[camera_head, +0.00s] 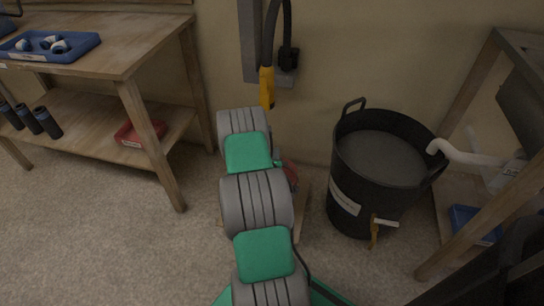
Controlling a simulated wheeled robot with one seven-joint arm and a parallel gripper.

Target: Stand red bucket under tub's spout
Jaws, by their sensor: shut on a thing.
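The black tub (350,175) stands on the floor right of centre, with grey material inside, a pale label and two handles. Its brass-coloured spout (374,236) with a pale lever is low on its front. Bare floor shows under the spout. A small red part, seemingly the red bucket (291,174), shows just right of my arm, left of the tub and apart from it. My arm hides most of it. My gripper's fingers are hidden behind my arm, so its hold does not show.
A wooden board (303,212) lies low beside my arm. A white pipe (470,156) reaches the tub's rim from a wooden frame (463,228) at right, with a blue tray (474,224) low inside. A yellow-ended hose (267,88) hangs on the wall. A workbench (140,42) stands left.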

